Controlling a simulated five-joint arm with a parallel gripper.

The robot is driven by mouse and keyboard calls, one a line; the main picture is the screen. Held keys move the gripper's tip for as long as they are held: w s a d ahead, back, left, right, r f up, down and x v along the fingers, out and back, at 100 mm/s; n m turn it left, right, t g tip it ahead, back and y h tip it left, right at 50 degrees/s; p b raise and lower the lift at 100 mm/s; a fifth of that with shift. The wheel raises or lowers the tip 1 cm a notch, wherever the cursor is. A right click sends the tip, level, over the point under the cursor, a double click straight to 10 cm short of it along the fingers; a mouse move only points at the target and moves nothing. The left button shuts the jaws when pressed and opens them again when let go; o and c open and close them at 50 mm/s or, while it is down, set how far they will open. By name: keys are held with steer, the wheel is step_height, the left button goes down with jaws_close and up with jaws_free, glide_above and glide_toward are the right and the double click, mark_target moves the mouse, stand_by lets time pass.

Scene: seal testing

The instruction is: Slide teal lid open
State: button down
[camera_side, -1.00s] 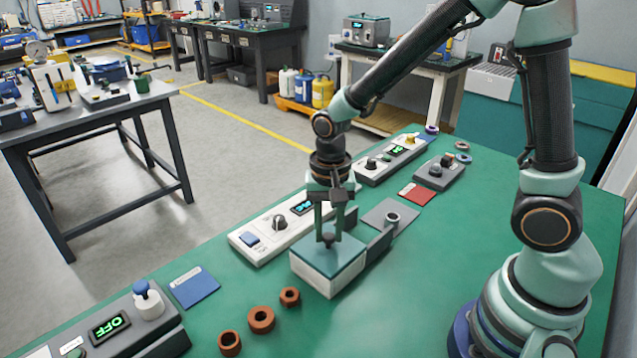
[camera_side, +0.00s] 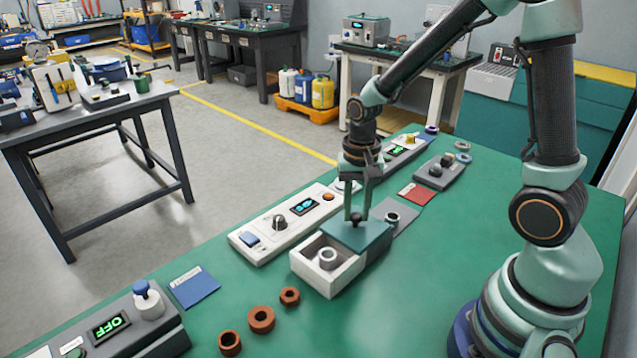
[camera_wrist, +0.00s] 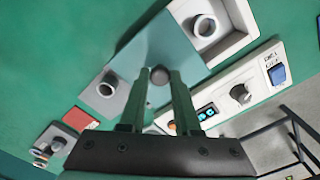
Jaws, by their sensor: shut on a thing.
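The teal lid (camera_side: 362,234) is slid partly off the white box (camera_side: 325,277), toward the far right in the side view. Its dark round knob (camera_side: 356,219) stands between the fingers of my gripper (camera_side: 355,214), which is shut on it. The box's near-left part is open and a grey ring (camera_side: 328,258) shows inside. In the wrist view my gripper (camera_wrist: 161,76) holds the knob at the middle of the lid (camera_wrist: 150,52), and the ring (camera_wrist: 205,27) sits in the open box at the upper right.
A white control panel (camera_side: 300,212) with a knob, blue switch and display lies left of the box. Several brown rings (camera_side: 262,319) lie in front. Green table is clear at right.

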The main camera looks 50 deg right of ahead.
mark_target(359, 223)
steer(key=shift+d, duration=0.75)
steer(key=c, duration=0.6)
jaws_free()
step_height(359, 223, up, 12)
steer(key=shift+r, duration=0.1)
